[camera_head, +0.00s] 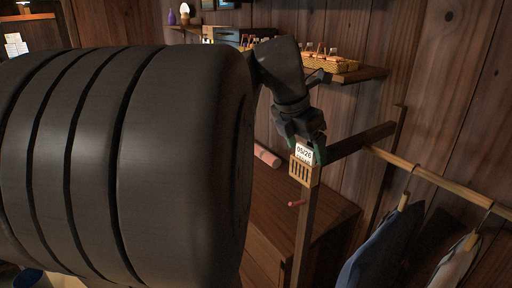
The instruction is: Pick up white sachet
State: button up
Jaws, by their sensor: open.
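A small white sachet-like piece with dark print (304,153) stands upright at the top of a small slatted wooden holder (303,172) on a wooden post. My gripper (305,146) reaches down over it from above. Its jaws are open, with a finger near the right side of the white piece. I cannot tell whether the fingers touch it. The lower part of the white piece is hidden in or behind the holder.
The wooden post (307,225) carries a pink peg and joins a dark crossbar (362,141). A rail with hanging clothes (382,247) is at right. A wall shelf (362,74) holds a basket. A pink roll (266,155) lies on a wooden cabinet (268,195).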

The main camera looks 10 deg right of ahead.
jog(key=c, duration=1)
jog(key=shift+c, duration=0.2)
